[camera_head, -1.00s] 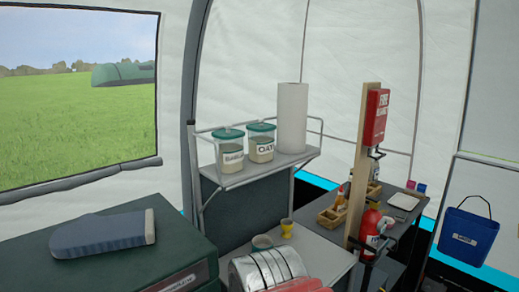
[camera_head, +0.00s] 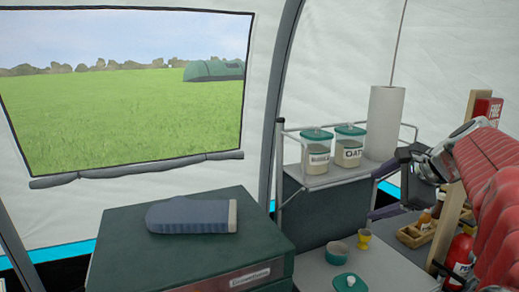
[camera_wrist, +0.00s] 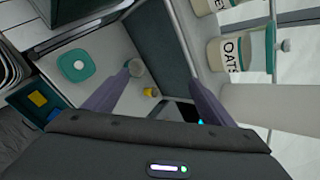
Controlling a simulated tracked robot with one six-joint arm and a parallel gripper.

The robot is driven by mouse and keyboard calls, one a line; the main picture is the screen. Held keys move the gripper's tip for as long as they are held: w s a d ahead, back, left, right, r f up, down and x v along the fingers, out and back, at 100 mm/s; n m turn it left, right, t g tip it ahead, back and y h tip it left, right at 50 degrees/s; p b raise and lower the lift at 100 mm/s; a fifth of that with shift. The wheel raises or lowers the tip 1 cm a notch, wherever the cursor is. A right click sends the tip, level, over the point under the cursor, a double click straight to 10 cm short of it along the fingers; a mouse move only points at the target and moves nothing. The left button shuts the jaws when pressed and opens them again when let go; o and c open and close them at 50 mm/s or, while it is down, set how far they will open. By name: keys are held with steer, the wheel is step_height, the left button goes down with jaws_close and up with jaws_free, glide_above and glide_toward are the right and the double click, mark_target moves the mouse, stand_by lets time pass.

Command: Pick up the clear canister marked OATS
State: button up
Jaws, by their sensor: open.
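The clear OATS canister (camera_head: 349,153), with a teal lid and pale contents, stands upright on the raised shelf (camera_head: 322,181) in the head view. A similar canister (camera_head: 316,157) is left of it and a paper roll (camera_head: 383,125) right of it. In the wrist view the OATS canister (camera_wrist: 238,55) lies sideways at the upper right, outside the jaws. My gripper (camera_head: 374,200) is in front of and below the shelf's right part, apart from the canister. Its two fingers are spread and empty in the wrist view (camera_wrist: 163,78).
Below the shelf are a small bowl (camera_head: 339,253), a yellow egg cup (camera_head: 364,238) and a teal-lidded container (camera_head: 349,283). A post with a red fire-blanket case (camera_head: 487,110) and an extinguisher (camera_head: 459,253) stand right. A metal rail edges the shelf.

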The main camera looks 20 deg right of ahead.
steer(key=w+d+r+m+t, duration=0.2)
steer(key=d+r+m, duration=0.2)
steer(key=r+m, duration=0.25)
steer(key=m+t+y, duration=0.1)
steer(key=m+t, duration=0.1)
steer(key=m, duration=0.3)
glide_toward(360, 139)
steer(key=shift+r+n, duration=0.15)
steer(key=shift+n, duration=0.1)
steer(key=x, duration=0.8)
steer(key=shift+w, duration=0.2)
steer(key=shift+a, duration=0.1)
steer(key=shift+a+x, duration=0.2)
steer(key=shift+x, duration=2.45)
